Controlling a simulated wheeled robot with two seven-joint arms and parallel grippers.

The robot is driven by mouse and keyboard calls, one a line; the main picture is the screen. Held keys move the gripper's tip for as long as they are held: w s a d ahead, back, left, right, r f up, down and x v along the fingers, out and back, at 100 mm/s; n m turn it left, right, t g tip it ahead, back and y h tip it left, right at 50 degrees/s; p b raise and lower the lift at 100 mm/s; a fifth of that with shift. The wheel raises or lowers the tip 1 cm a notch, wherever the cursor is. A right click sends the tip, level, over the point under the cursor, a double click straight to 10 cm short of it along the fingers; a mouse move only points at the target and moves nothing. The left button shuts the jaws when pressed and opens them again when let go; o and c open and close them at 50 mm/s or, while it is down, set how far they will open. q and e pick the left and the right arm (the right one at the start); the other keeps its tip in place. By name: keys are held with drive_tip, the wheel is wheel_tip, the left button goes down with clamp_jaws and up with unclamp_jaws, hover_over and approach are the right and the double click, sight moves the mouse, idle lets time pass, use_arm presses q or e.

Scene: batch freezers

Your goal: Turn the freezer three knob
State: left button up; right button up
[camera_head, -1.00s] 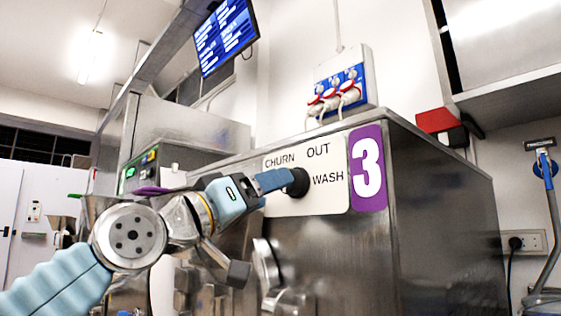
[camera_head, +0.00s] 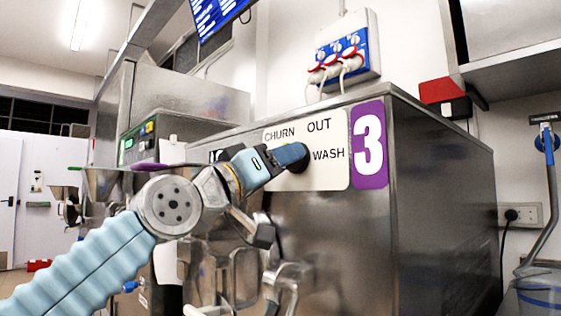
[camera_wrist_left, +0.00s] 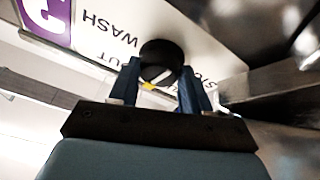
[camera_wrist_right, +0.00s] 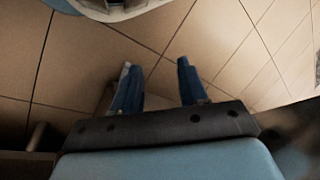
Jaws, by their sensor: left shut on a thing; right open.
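Freezer three (camera_head: 440,210) is a steel cabinet with a purple "3" label (camera_head: 369,145). Its white dial plate (camera_head: 335,175) reads CHURN, OUT and WASH. The black knob (camera_head: 302,160) sits on this plate, partly hidden by my left gripper (camera_head: 292,155). In the left wrist view the knob (camera_wrist_left: 160,55) is round, with a pale line and a yellow mark, and lies between the two blue fingers of my left gripper (camera_wrist_left: 155,85), which are shut on it. My right gripper (camera_wrist_right: 156,88) is open and empty above the tiled floor; it is outside the head view.
Steel spouts and handles (camera_head: 285,280) stick out from the freezer front below my left arm. A blue socket box (camera_head: 342,55) with plugs and cables is on the wall behind.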

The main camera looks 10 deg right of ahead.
use_arm(q)
drive_tip(key=shift+w+m+g, duration=0.1)
drive_tip(key=shift+m+g, duration=0.2)
drive_tip(key=shift+m, duration=0.3)
drive_tip(key=shift+w+a+m+g+h+p, duration=0.15)
drive_tip(key=shift+m+g+h, duration=0.4)
drive_tip(key=shift+m, duration=0.9)
drive_tip(key=shift+s+d+m+g+h+p, duration=0.1)
drive_tip(key=shift+m+g+h+p, duration=0.15)
drive_tip(key=shift+m+g, duration=0.85)
drive_tip(key=shift+w+a+m+g+h+p, duration=0.1)
drive_tip(key=shift+m+g+h, duration=0.25)
drive_tip(key=shift+m, duration=1.5)
drive_tip(key=o, duration=1.1)
drive_tip(key=shift+c, duration=0.2)
